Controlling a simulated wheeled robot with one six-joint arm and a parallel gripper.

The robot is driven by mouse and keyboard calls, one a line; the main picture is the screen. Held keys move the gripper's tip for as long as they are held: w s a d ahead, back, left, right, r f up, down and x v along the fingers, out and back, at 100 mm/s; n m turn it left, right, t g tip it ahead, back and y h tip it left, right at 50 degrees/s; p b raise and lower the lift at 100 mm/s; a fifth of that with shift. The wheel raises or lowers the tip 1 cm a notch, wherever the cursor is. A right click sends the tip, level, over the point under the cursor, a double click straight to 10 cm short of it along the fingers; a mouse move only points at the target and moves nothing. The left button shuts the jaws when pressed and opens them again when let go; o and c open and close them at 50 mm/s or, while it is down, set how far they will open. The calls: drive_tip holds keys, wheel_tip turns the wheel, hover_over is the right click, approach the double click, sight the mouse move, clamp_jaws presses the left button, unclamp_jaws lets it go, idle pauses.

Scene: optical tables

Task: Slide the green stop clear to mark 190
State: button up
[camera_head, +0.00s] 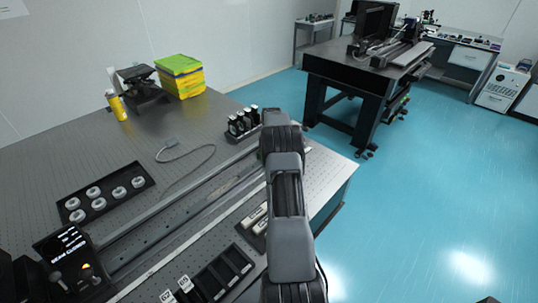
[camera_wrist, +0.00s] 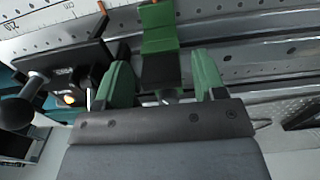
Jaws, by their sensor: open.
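In the wrist view, the green stop (camera_wrist: 159,32) sits at the rail (camera_wrist: 235,62), with a dark block at its lower end. My gripper (camera_wrist: 162,64) is open, its two green fingers apart on the left and right of the stop's lower part. I see no clear contact between fingers and stop. A pale scale (camera_wrist: 38,22) with small markings shows at the top left; its numbers are too small to read surely. In the head view, my arm covers the far part of the rail (camera_head: 170,222), and the stop and gripper are hidden.
In the wrist view, a black carriage (camera_wrist: 62,58) with a round knob (camera_wrist: 18,112) is left of the stop. In the head view, a tray of white rings (camera_head: 106,192), a control box (camera_head: 72,262) and a black slotted tray (camera_head: 222,274) flank the rail.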

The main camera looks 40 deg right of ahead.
drive_tip(key=shift+r, duration=0.15)
wheel_tip(320, 180, up, 14)
drive_tip(key=b, duration=0.1)
drive_tip(key=shift+f, duration=0.2)
idle(0.8)
drive_tip(key=s+a+r+t, duration=0.1)
drive_tip(key=s+a, duration=0.6)
drive_tip(key=a, duration=0.5)
drive_tip(key=s+a+r+t, duration=0.1)
drive_tip(key=s+a, duration=0.6)
drive_tip(key=a, duration=0.5)
drive_tip(key=s+a+r+m+t, duration=0.1)
drive_tip(key=s+a, duration=0.7)
drive_tip(key=a, duration=0.4)
drive_tip(key=shift+a+r+t, duration=0.15)
drive_tip(key=shift+r+t, duration=0.1)
drive_tip(key=shift+t, duration=0.15)
drive_tip(key=shift+a+r, duration=0.35)
drive_tip(key=shift+a, duration=0.1)
drive_tip(key=shift+c, duration=0.3)
